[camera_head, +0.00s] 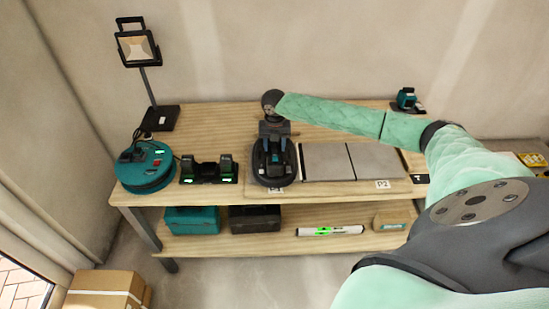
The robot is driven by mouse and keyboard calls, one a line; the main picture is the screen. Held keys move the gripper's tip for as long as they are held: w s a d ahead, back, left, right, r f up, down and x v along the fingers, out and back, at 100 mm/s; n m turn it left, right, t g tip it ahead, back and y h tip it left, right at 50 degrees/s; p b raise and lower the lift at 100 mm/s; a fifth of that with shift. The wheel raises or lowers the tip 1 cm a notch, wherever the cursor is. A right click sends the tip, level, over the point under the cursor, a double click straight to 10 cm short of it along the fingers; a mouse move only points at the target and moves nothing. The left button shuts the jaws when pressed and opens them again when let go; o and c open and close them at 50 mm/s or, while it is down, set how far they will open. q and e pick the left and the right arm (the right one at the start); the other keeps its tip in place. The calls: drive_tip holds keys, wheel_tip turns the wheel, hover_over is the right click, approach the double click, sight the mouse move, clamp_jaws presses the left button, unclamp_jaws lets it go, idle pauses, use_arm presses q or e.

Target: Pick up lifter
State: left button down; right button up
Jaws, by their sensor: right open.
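The lifter (268,175) looks like a black oval tool with a handle. It rests upright at the left end of the board on the workbench, left of the grey tiles. My right arm comes in from the right across the back of the bench, and my right gripper (272,145) is open over the lifter's back part. The gripper points down towards the handle; whether its fingers touch the handle cannot be told. The gripper and wrist hide the lifter's far side. My left gripper is not in view.
Two grey tiles (327,162) lie right of the lifter, by a P2 label (382,184). A charger (209,170) and a teal cable reel (146,167) stand to the left. A work lamp (139,48) rises at the back left. A small teal device (406,98) stands back right.

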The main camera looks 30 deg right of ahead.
drive_tip(key=shift+f, duration=0.25)
idle(0.3)
drive_tip(key=shift+c, duration=0.5)
clamp_jaws()
